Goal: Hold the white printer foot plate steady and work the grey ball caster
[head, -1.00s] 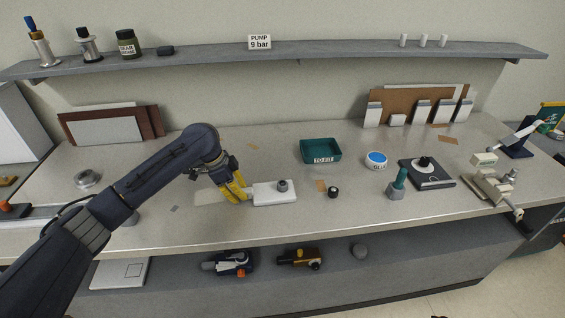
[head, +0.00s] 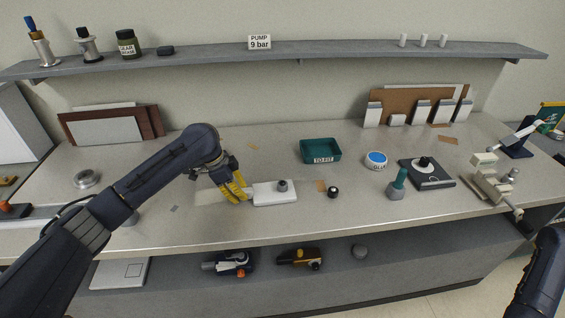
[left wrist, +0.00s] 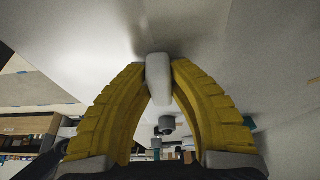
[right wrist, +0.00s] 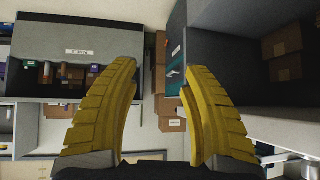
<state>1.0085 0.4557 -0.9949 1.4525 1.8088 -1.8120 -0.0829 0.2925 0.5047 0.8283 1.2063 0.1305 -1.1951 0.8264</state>
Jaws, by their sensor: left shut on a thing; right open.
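The white printer foot plate (head: 275,198) lies on the counter at the middle, with the grey ball caster (head: 283,185) upright on its top. My left gripper (head: 241,196) is shut on the left end of the plate. In the left wrist view the yellow fingers (left wrist: 158,72) close on the plate's end (left wrist: 158,84), and the grey caster (left wrist: 166,125) shows beyond it. My right gripper (right wrist: 160,70) is open and empty, away from the counter top. In the head view only part of my right arm shows at the lower right; its fingers are out of that view.
A green TO FIT tray (head: 320,151) stands behind the plate. A small black round part (head: 333,192), a green-handled tool (head: 398,185), a blue-topped tub (head: 376,160) and a black-based device (head: 427,174) stand to the right. The counter in front of the plate is clear.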

